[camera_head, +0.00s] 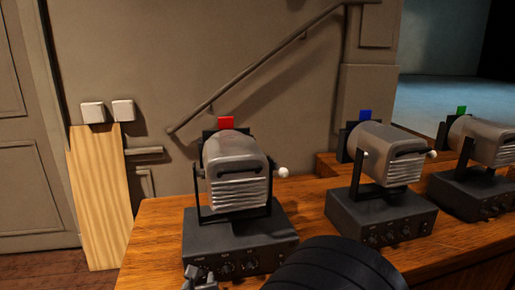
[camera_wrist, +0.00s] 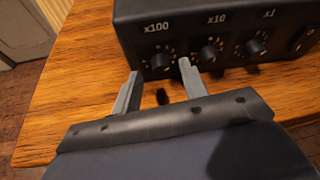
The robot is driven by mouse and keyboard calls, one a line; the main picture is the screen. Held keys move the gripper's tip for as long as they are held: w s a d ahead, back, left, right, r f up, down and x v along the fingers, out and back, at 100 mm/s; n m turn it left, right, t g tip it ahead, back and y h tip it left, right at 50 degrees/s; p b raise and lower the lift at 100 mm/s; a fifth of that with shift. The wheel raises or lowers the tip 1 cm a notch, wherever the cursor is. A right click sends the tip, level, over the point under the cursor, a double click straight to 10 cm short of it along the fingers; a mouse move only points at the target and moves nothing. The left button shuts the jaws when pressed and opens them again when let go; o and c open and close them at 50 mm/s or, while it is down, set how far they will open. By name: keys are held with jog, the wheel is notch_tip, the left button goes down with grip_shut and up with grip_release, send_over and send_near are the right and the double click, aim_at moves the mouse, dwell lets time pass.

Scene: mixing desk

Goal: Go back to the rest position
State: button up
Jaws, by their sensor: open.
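My gripper (camera_wrist: 160,72) is open, with its two grey fingers pointing at the front of a dark control box (camera_wrist: 215,28). The leftmost knob (camera_wrist: 161,60), under the "x100" label, shows between or just beyond the fingertips; I cannot tell whether they touch it. No object is held. In the head view, my gripper (camera_head: 200,279) is low at the front left corner of the box under the red-tagged lamp (camera_head: 236,165). My dark arm covers part of the desk to its right.
The wooden desk (camera_head: 158,230) also bears a blue-tagged lamp (camera_head: 392,155) and a green-tagged lamp (camera_head: 490,140) on similar boxes to the right. Behind are a wall with a handrail (camera_head: 255,75) and a light wooden board (camera_head: 98,190). Open floor lies left of the desk.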

jog(key=v, duration=0.6)
jog(key=shift+s+r+p, duration=0.2)
jog(key=shift+s+p, duration=0.15)
jog(key=shift+d, duration=0.15)
